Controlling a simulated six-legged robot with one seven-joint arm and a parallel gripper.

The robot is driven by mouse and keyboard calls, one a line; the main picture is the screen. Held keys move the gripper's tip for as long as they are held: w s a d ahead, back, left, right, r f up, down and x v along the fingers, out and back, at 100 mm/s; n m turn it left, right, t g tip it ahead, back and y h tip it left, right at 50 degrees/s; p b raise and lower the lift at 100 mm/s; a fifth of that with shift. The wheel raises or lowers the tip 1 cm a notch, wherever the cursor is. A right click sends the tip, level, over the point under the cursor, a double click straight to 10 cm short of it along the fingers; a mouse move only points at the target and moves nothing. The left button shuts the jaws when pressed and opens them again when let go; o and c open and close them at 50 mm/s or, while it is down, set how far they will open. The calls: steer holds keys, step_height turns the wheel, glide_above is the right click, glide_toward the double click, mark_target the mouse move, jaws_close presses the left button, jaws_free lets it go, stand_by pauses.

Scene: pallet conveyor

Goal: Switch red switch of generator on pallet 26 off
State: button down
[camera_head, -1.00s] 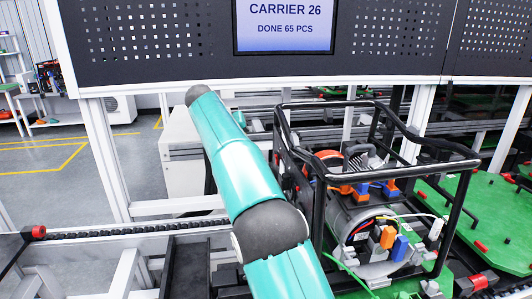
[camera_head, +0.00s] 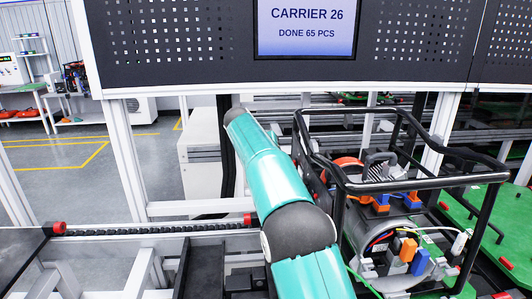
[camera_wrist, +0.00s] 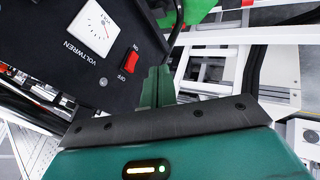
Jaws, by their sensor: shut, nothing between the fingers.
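The generator (camera_head: 362,187) stands under the sign reading CARRIER 26, inside a black tube frame, right of my arm in the head view. In the wrist view its black panel (camera_wrist: 60,75) carries a white voltmeter dial (camera_wrist: 93,27) and a red switch (camera_wrist: 130,63) between the labels ON and OFF. I cannot tell which way the switch is pressed. My gripper (camera_wrist: 157,82) shows in the wrist view as green fingers, shut and empty, just beside the panel's edge near the switch. Contact with the switch is not seen. The gripper and the switch are hidden in the head view.
A green pallet board (camera_head: 505,222) lies at the right. A conveyor rail (camera_head: 160,229) with red end pieces runs at the left. The perforated board with the sign (camera_head: 306,27) hangs above. White frame posts (camera_head: 125,155) stand close behind the rail. Open floor shows at far left.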

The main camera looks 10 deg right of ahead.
steer(key=w+d+f, duration=0.1)
steer(key=d, duration=0.5)
stand_by(0.5)
steer(key=shift+w, duration=0.1)
steer(key=shift+r, duration=0.7)
steer(key=shift+a, duration=0.15)
